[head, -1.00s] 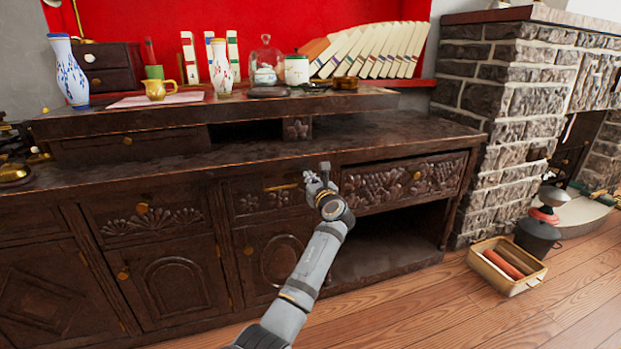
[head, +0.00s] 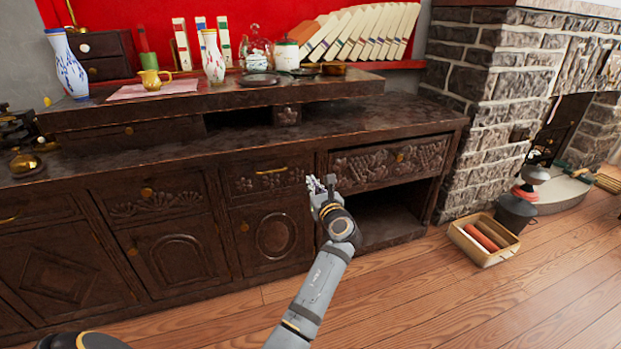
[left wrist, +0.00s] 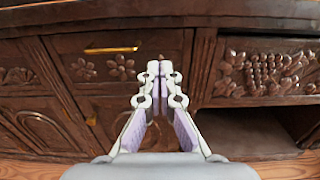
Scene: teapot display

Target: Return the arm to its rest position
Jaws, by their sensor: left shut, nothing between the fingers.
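My left gripper (head: 321,184) is in front of the dark carved sideboard (head: 130,165), near its drawers and the open lower compartment. It is shut and empty; its fingertips meet in the left wrist view (left wrist: 160,70). In that view the sideboard front (left wrist: 195,80) fills the background, with a brass drawer handle (left wrist: 112,50) left of the fingers. The fingers look apart from the furniture. My right gripper is not in view.
Vases, a small yellow jug (head: 152,80), a glass dome (head: 257,48) and books (head: 365,32) stand on the sideboard's raised shelf. A box with red rolls (head: 483,240) and a dark bucket (head: 514,211) stand on the floor at right. The wooden floor (head: 400,300) in front is open.

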